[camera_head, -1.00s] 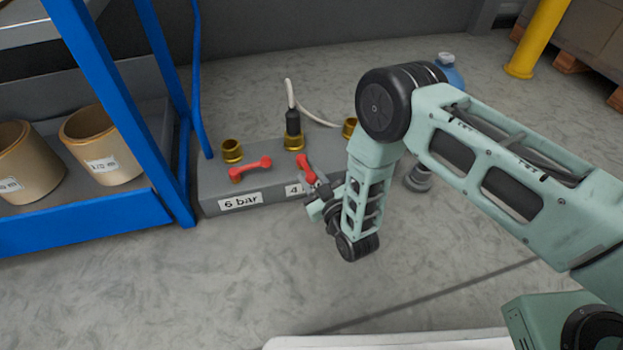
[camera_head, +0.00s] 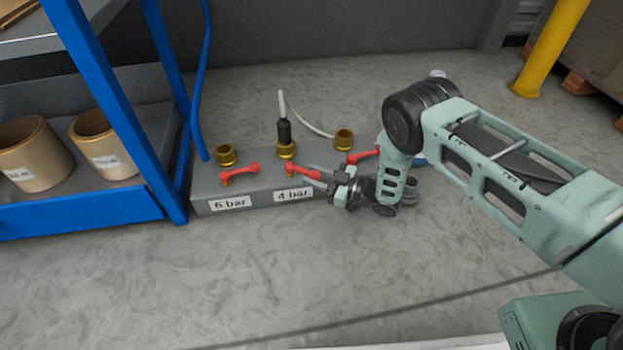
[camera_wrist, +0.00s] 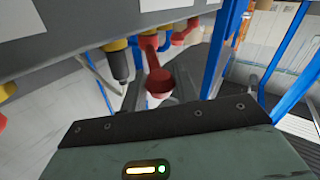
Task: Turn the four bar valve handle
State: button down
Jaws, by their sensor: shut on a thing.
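The four bar valve handle (camera_head: 301,168) is a red lever on the grey block, above the "4 bar" label (camera_head: 293,195). It points to the right, with its free end tilted slightly toward the front. My gripper (camera_head: 318,176) comes from the right and is shut on the free end of this lever. In the wrist view the red lever (camera_wrist: 149,48) runs down to its rounded end (camera_wrist: 160,79), just beyond my gripper's dark front edge. The fingers are hard to make out there.
The six bar red handle (camera_head: 240,172) is to the left; another red handle (camera_head: 363,156) is to the right, partly behind my arm. Brass fittings (camera_head: 227,155) and a black plug (camera_head: 284,132) with a white cable stand behind. A blue rack (camera_head: 125,110) is at left. Floor in front is clear.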

jog(key=shift+w+d+n+g+y, duration=0.35)
jog(key=shift+w+n+g+y, duration=0.2)
jog(key=shift+n+g, duration=0.4)
jog(key=shift+w+g, duration=0.1)
jog(key=shift+g, duration=0.25)
jog(key=c, duration=1.1)
grip_release()
jog(key=shift+d, duration=0.1)
jog(key=p+v, duration=0.7)
jog(key=v, duration=1)
jog(key=shift+s, duration=0.2)
jog(key=shift+d, duration=0.1)
jog(key=shift+c, duration=0.3)
